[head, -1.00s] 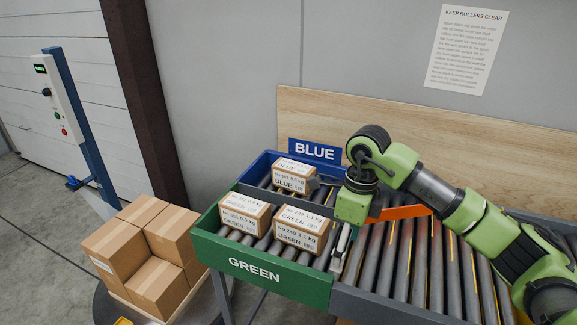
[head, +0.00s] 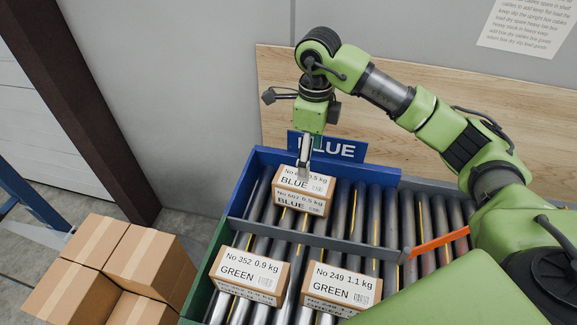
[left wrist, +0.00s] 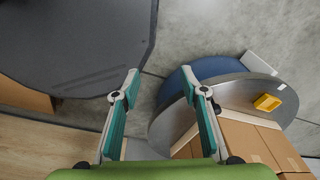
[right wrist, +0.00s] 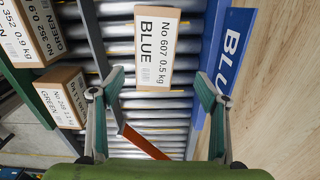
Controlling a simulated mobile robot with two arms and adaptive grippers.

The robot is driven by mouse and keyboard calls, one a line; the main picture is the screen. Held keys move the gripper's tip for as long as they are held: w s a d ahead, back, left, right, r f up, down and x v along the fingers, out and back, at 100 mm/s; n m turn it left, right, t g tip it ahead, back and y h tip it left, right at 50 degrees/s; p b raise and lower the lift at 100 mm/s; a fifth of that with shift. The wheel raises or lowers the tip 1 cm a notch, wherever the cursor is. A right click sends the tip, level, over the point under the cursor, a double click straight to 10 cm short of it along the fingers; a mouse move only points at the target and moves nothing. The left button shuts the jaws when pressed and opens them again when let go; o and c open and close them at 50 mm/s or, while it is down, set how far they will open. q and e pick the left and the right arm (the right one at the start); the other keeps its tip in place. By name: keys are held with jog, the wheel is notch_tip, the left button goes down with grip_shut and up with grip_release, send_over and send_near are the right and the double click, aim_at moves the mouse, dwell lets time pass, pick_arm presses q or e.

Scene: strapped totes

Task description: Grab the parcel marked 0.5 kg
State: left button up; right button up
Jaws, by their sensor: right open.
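The parcel marked No 607 0.5 kg BLUE (head: 301,204) sits on the rollers in the blue lane, against the back-left corner area. The right wrist view shows its labelled top (right wrist: 155,48). My right gripper (head: 304,174) is above this parcel, pointing down. In the right wrist view its open fingers (right wrist: 158,78) are spread wider than the parcel, which lies ahead of them; contact is not visible. My left gripper (left wrist: 159,74) is open and empty, above the floor side near the stacked boxes. It is outside the head view.
Parcels No 352 0.9 kg (head: 247,275) and No 249 1.1 kg (head: 340,288) lie in the green lane. A grey divider (head: 322,238) separates the lanes. An orange bar (head: 439,241) is to the right. Plain cartons (head: 118,262) stand at left. The blue wall and sign (head: 333,149) are behind the parcel.

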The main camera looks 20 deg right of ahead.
aim_at(310, 180)
jog(key=shift+f+p, duration=0.35)
jog(key=shift+f, duration=0.5)
jog(key=f, duration=0.1)
jog(key=f+p, duration=0.1)
jog(key=f, duration=0.1)
jog(key=shift+s+f, duration=0.1)
jog(key=shift+s, duration=0.3)
notch_tip(310, 180, down, 2)
jog(key=shift+w+f, duration=0.15)
jog(key=shift+f, duration=0.1)
jog(key=shift+w+a+f+p, duration=0.1)
jog(key=shift+a+f+p, duration=0.15)
jog(key=shift+f+p, duration=0.65)
jog(key=f, duration=0.1)
jog(key=f+p, duration=0.1)
jog(key=f, duration=0.1)
jog(key=shift+a+f+p, duration=0.2)
jog(key=shift+a+p, duration=0.1)
jog(key=shift+a, duration=0.1)
jog(key=shift+w+f, duration=0.1)
jog(key=shift+f, duration=0.4)
pick_arm(q)
jog(key=s+r, duration=0.3)
jog(key=r, duration=0.2)
jog(key=shift+s+g, duration=0.15)
jog(key=shift+g, duration=0.15)
pick_arm(e)
jog(key=shift+r, duration=0.1)
jog(key=c, duration=1.6)
